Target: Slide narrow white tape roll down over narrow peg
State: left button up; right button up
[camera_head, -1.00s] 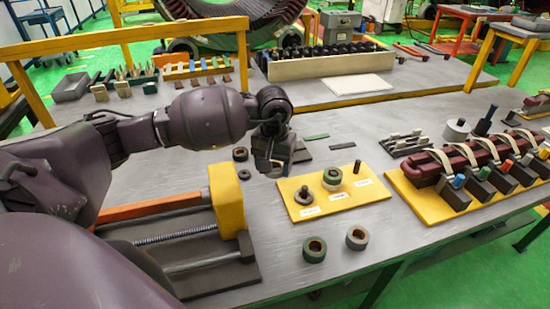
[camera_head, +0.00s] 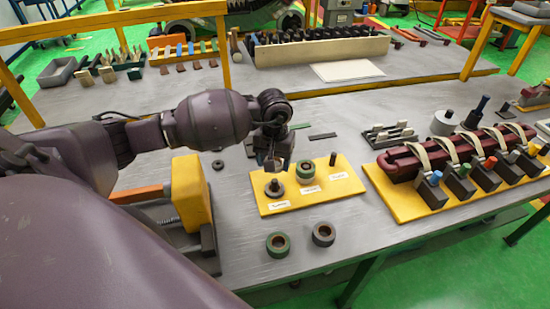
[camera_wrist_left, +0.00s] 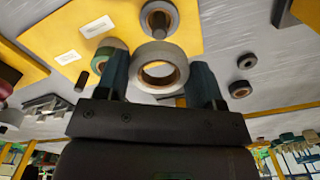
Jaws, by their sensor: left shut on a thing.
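My left gripper (camera_head: 272,162) is shut on a narrow white tape roll (camera_wrist_left: 158,68), gripped at its sides, with a brown core. It is held above the back left part of the yellow peg board (camera_head: 345,190). The left peg (camera_head: 274,184) has a grey ring around its base, which also shows in the left wrist view (camera_wrist_left: 158,20). The middle peg carries a green roll with a pale top (camera_head: 306,172). The right peg (camera_head: 333,158) is bare; in the left wrist view it is a dark stub (camera_wrist_left: 82,80). My right gripper is not in view.
A green roll (camera_head: 278,244) and a dark grey roll (camera_head: 323,234) lie in front of the board. A yellow-ended vise (camera_head: 192,195) stands left. A dark red stator piece with straps (camera_head: 450,152) lies right. Table between board and front edge is otherwise clear.

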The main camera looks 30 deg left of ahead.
aim_at(274, 182)
pick_arm(q)
jog(key=shift+s+f, duration=0.1)
jog(key=shift+f, duration=0.3)
jog(key=shift+f+b, duration=0.35)
jog(key=shift+f, duration=0.1)
jog(key=shift+f+b, duration=0.65)
jog(key=shift+f, duration=1)
jog(key=shift+f+b, duration=1.05)
jog(key=shift+f, duration=0.05)
jog(key=o, duration=1)
